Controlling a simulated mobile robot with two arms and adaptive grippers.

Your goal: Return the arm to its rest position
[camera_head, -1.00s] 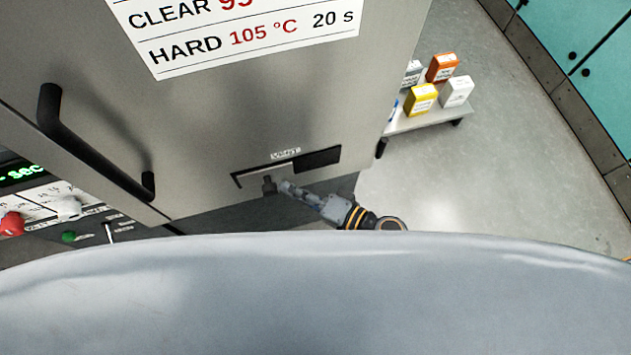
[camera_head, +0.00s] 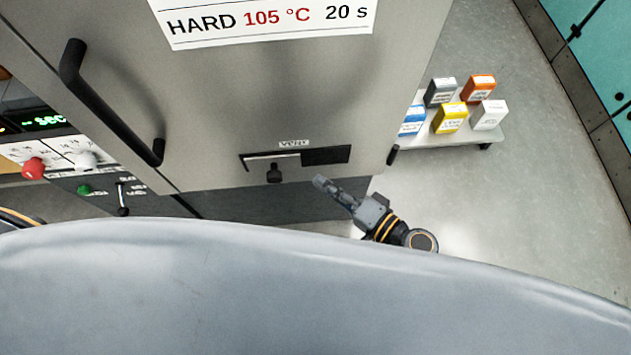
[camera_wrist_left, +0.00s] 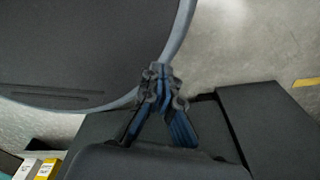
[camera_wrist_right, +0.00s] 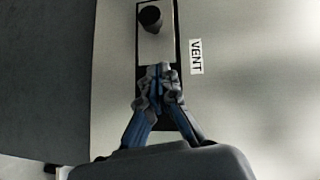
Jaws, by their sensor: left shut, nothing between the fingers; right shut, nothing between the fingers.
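My right gripper (camera_head: 322,183) is shut and empty. In the head view it is just below and to the right of the vent slider's black knob (camera_head: 274,173), apart from it. In the right wrist view my right gripper (camera_wrist_right: 160,72) points at the vent slot (camera_head: 328,155), with the knob (camera_wrist_right: 151,18) beyond its tips. The vent slider plate (camera_head: 262,162) is at the left of the slot and the dark opening is at the right. My left gripper (camera_wrist_left: 158,72) is shut and empty in the left wrist view. The head view does not show its fingers.
The grey cabinet (camera_head: 215,110) has a black door handle (camera_head: 110,105). A control panel with a red knob (camera_head: 33,168) and a lever (camera_head: 121,200) is at left. A low cart (camera_head: 460,138) with several small boxes stands at right.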

